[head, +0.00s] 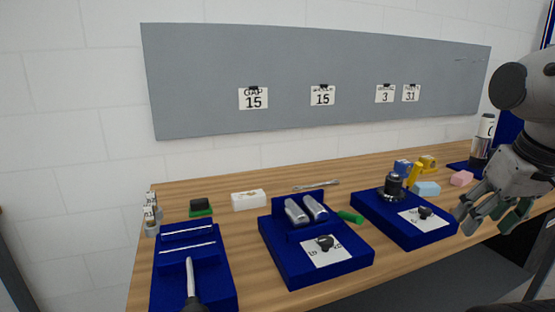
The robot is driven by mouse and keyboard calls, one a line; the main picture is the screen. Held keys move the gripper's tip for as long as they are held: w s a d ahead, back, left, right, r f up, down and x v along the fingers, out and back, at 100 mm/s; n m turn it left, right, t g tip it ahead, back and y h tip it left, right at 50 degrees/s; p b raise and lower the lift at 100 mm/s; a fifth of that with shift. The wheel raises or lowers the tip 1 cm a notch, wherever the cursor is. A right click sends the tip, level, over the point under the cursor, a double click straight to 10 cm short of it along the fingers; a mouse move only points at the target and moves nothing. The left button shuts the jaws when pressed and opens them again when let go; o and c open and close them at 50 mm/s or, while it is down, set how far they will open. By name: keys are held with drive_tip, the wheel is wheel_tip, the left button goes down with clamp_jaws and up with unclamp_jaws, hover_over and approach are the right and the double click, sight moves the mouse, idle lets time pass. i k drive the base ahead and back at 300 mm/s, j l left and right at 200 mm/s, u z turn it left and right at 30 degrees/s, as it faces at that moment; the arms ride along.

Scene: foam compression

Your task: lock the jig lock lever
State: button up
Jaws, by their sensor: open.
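No part in the head view can be told for certain as the jig lock lever. A black knob (325,242) sits on a white marked card on the middle blue base (290,276), in front of two silver cylinders (306,209). A similar black knob (425,212) sits on a white card on the right blue base (421,239), in front of a dark round upright part (393,187). A small yellow piece (427,163) stands behind that base. My gripper (487,219) is open at the right, apart from the right base. Nothing shows between its fingers.
The left blue tray (218,267) holds thin rods and a tool with a dark handle. A grey board (210,90) with number cards hangs behind.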

sight(417, 166)
drive_tip(key=i+l+u, duration=0.15)
drive_tip(key=l+u, duration=0.15)
drive_tip(key=l, duration=0.4)
drive_tip(key=l+u, duration=0.3)
drive_tip(key=l, duration=0.45)
